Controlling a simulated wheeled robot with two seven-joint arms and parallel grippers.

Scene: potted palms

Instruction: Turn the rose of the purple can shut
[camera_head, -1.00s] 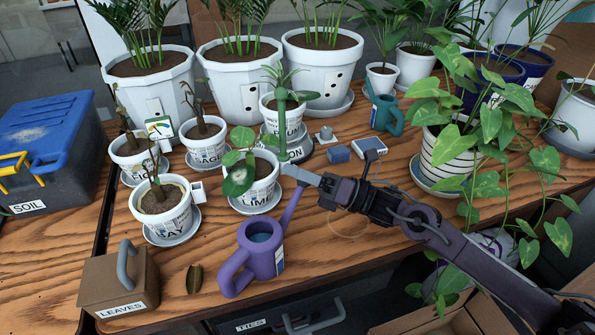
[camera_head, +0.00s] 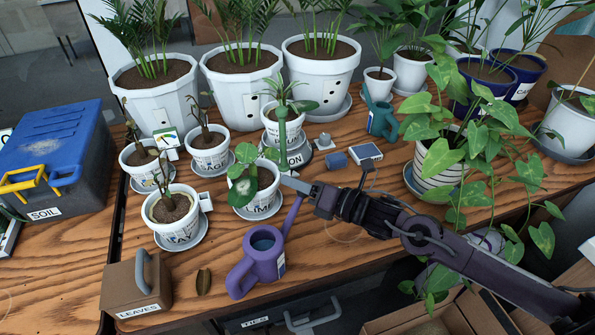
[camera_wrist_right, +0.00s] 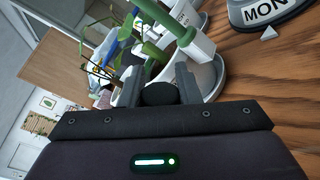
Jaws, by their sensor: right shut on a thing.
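The purple can (camera_head: 258,264) stands upright on the wooden table, its spout rising to the upper right. My right gripper (camera_head: 292,183) comes in from the right and is at the spout's top end, just beside the LIME pot (camera_head: 256,198). In the right wrist view its two fingers (camera_wrist_right: 160,90) are closed on a dark round piece (camera_wrist_right: 160,94), which I take for the can's rose. The fingers and the viewing angle hide most of the rose, so its setting cannot be read. My left gripper is not in view.
Several small labelled pots stand close behind the gripper. The LEAVES box (camera_head: 137,289) and a brown seed-like thing (camera_head: 203,282) lie left of the can. A teal can (camera_head: 381,118) and leafy plant (camera_head: 455,150) stand right. The table's front edge is close to the can.

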